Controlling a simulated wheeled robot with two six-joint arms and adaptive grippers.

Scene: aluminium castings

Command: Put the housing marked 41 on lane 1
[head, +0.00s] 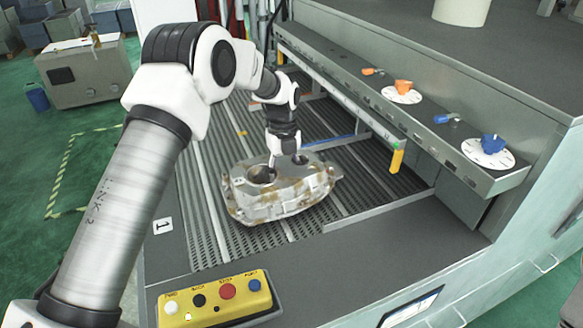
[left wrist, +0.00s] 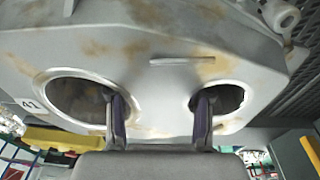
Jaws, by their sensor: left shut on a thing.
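The housing (head: 262,208), a grey casting with brown stains, is over the ribbed deck in the head view. In the left wrist view the housing (left wrist: 150,50) fills the upper part, and its label (left wrist: 32,104) reads 41. My left gripper (head: 285,168) is on top of it, with one finger in each of two round openings (left wrist: 75,97), shut on it. I cannot tell whether the housing touches the deck. A plate marked 1 (head: 163,225) lies at the deck's front left, left of the housing. My right gripper is not in view.
A yellow box (head: 215,299) with several coloured buttons stands on the front edge. A grey ledge (head: 430,125) with dials and orange and blue knobs runs along the right. A yellow post (head: 397,160) hangs below it. Ribbed deck (head: 205,215) shows bare left of the housing.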

